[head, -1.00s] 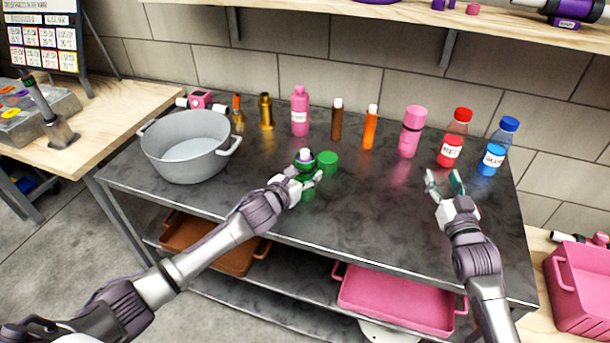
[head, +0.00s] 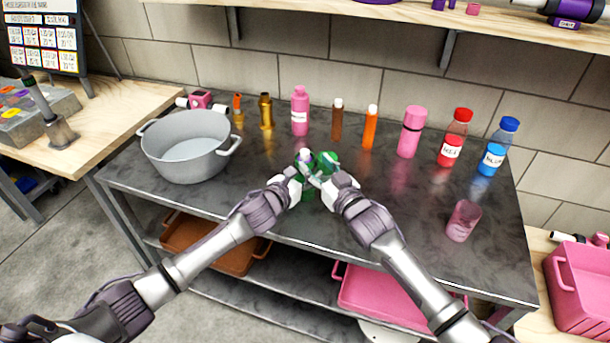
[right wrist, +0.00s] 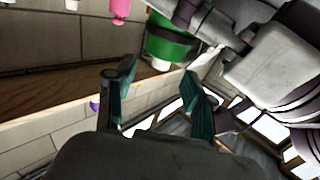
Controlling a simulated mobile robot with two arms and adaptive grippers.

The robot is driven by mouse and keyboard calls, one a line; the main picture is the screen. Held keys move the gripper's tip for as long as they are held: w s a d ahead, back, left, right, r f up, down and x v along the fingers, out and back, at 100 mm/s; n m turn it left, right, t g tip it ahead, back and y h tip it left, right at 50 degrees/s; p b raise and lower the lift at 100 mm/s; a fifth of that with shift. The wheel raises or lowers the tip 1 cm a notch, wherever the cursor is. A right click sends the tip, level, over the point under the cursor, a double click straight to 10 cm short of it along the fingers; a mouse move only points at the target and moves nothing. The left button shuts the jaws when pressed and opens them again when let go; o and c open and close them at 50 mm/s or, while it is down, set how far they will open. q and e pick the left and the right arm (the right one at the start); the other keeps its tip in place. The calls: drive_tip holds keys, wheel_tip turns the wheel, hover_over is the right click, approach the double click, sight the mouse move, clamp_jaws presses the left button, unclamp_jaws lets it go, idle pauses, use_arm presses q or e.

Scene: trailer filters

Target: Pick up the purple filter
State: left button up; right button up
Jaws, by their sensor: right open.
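A small pale purple-and-white piece (head: 305,155), which may be the purple filter, shows at the top of a green container at my left gripper (head: 298,173). My left gripper looks shut on the green container, mostly hidden by the two hands. A green round piece (head: 328,160) is just to its right. My right gripper (head: 322,175) is close beside my left one, in front of the green pieces. In the right wrist view its teal fingers (right wrist: 163,90) are apart and empty, with a green object (right wrist: 170,45) beyond them. I cannot tell whether they touch it.
A grey pot (head: 188,150) stands at the table's left. Pink, brown, orange, red and blue bottles stand in a row along the back. A pink cup (head: 463,222) is near the right front. The dark table (head: 400,205) is clear between.

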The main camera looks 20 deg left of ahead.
sight(308, 155)
drive_tip(key=shift+x, duration=2.85)
drive_tip(key=shift+s+r, duration=0.1)
drive_tip(key=shift+r, duration=0.05)
clamp_jaws()
